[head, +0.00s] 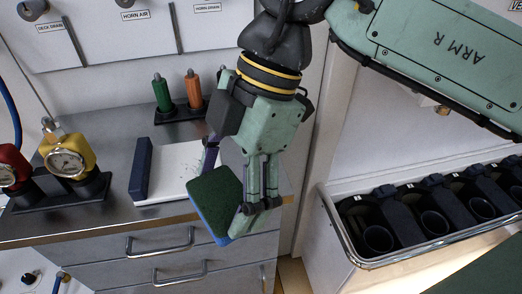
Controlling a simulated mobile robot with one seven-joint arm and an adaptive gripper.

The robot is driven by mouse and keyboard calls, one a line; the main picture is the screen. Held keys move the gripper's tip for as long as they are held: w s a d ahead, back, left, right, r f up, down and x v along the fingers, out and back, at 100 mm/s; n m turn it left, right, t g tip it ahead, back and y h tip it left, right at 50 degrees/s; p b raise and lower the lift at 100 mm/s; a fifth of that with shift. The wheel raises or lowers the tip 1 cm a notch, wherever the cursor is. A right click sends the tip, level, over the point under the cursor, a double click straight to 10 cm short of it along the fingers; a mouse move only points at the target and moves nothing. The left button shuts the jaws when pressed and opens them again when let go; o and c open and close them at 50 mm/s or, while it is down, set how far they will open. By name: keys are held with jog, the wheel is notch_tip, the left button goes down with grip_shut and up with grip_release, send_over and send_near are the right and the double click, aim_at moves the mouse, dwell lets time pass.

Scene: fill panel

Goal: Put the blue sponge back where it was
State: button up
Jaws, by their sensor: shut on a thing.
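The blue sponge (215,205) has a dark green top face and a blue edge along its lower side. It is tilted, in front of the metal counter's front edge in the head view. My gripper (243,208) points down and is shut on the sponge, at the sponge's right side. Part of the sponge is hidden behind the fingers. Whether the sponge touches the counter edge cannot be told. A white board (168,172) with a dark blue bar (141,168) on its left lies on the counter behind the sponge.
A green bottle-like item (161,93) and an orange one (194,90) stand in a dark holder at the back. A railed rack (355,262) of dark containers is at right. Drawers (165,262) are below the counter.

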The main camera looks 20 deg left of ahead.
jog(key=w, duration=0.3)
jog(key=w+p, duration=0.1)
jog(key=w, duration=0.3)
jog(key=w+f+p, duration=0.1)
jog(key=w, duration=0.3)
jog(key=shift+w, duration=0.2)
jog(key=shift+f+p, duration=0.7)
jog(key=shift+f, duration=1.05)
jog(key=shift+f, duration=0.1)
jog(key=o, duration=1)
jog(key=b+v, duration=0.1)
jog(key=v, duration=1.1)
jog(key=shift+b, duration=0.35)
